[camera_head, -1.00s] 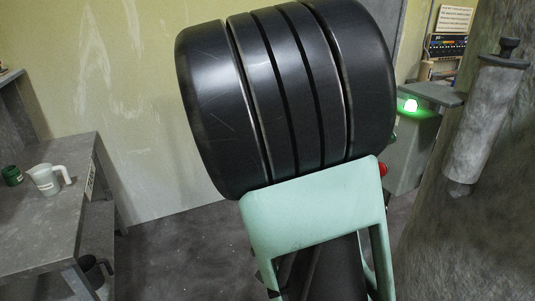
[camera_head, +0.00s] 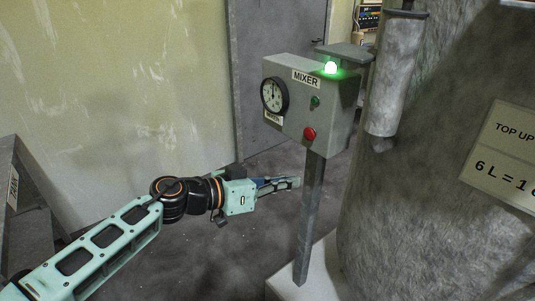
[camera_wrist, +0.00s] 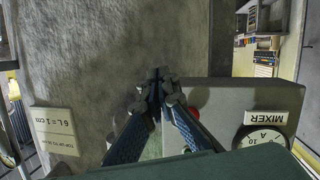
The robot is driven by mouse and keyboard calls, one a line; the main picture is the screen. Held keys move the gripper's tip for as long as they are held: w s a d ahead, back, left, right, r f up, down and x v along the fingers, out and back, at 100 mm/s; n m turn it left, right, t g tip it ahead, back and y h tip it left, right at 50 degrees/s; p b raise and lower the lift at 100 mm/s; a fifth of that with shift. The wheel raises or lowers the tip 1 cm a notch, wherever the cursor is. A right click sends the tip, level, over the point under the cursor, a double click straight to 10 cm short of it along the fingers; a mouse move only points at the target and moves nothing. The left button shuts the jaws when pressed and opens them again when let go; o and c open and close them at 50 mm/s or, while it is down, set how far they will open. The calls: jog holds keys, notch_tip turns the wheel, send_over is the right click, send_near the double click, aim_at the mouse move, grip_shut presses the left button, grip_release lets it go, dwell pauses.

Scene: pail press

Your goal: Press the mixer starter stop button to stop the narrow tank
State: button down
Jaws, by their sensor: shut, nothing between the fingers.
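The grey mixer starter box (camera_head: 345,115), labelled MIXER, stands on a post in the head view. Its red button (camera_head: 309,134) is low on the front face, with a small green button (camera_head: 315,102) above it. A green lamp (camera_head: 330,68) on top is lit. My gripper (camera_head: 296,182) is shut and empty, below the box and just left of its post, apart from the red button.
A round dial gauge (camera_head: 274,96) is on the box's left. A large grey tank (camera_head: 430,160) with a sign (camera_head: 505,155) fills the right, with a slim cylinder (camera_head: 395,75) beside it. The post (camera_head: 311,215) stands close to my gripper.

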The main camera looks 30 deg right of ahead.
jog(key=w+a+r+t+h, duration=0.3)
jog(key=a+r, duration=0.1)
jog(key=r, duration=0.4)
jog(key=shift+m, duration=0.4)
jog(key=shift+w+d+f, duration=0.1)
jog(key=shift+w+d, duration=0.05)
jog(key=shift+d, duration=1.3)
jog(key=shift+w+d, duration=0.2)
jog(key=shift+d, duration=1.2)
jog(key=shift+w+d+f, duration=0.1)
jog(key=shift+w+d, duration=0.05)
jog(key=shift+d, duration=1.3)
jog(key=shift+w+d, duration=0.1)
jog(key=shift+d, duration=0.75)
send_near(307, 135)
jog(key=shift+w+d+r, duration=0.1)
jog(key=shift+w+d, duration=0.1)
jog(key=shift+d, duration=0.95)
